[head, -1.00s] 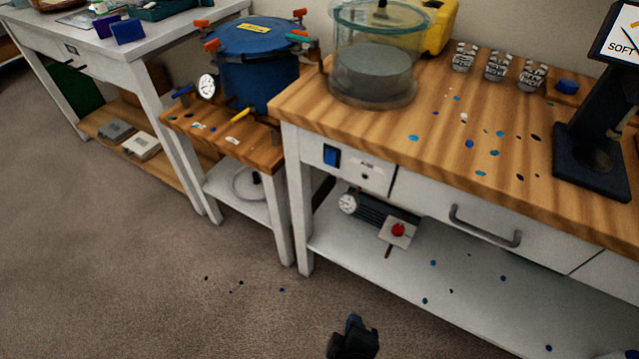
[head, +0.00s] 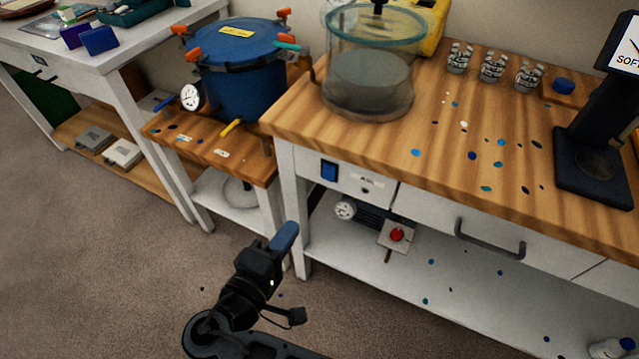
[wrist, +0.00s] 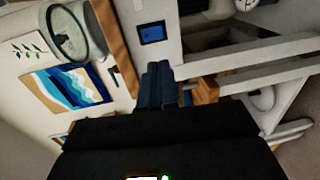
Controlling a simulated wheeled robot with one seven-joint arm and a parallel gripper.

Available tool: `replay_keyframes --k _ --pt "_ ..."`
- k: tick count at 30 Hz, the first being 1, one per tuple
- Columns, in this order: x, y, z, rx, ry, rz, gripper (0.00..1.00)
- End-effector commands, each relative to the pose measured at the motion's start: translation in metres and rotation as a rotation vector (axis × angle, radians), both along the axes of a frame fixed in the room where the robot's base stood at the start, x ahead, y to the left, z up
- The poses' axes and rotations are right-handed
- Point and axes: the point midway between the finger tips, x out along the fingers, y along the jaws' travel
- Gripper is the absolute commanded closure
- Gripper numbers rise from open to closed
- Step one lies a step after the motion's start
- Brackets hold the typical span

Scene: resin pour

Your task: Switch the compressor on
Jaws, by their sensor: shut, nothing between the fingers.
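A blue rocker switch (head: 329,170) sits on the white front panel of the wooden-topped bench, beside a small label (head: 367,182). It also shows in the wrist view (wrist: 152,33), just beyond my fingertips. A dark machine (head: 368,217) with a round gauge (head: 345,210) stands on the shelf below. A plate with a red button (head: 397,235) is in front of it. I cannot tell which of these controls belongs to the compressor. My gripper (head: 287,236) is shut and empty, below and left of the blue switch, apart from it. Its fingers also show in the wrist view (wrist: 158,84).
A blue pressure pot (head: 240,85) with orange clamps stands on a low wooden stand left of the bench. A clear chamber (head: 368,75) stands on the bench top (head: 440,150). A drawer handle (head: 490,238) sticks out on the right. The floor (head: 100,260) in front is open.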

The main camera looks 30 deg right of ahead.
Motion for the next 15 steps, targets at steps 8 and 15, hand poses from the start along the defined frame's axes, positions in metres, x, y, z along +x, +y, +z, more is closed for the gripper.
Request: replay_keyframes --k 8,15 --pt "0.004 -0.006 -0.001 0.001 0.001 -0.003 1.0" --pt "0.026 -0.037 -0.004 0.001 0.002 -0.005 1.0"
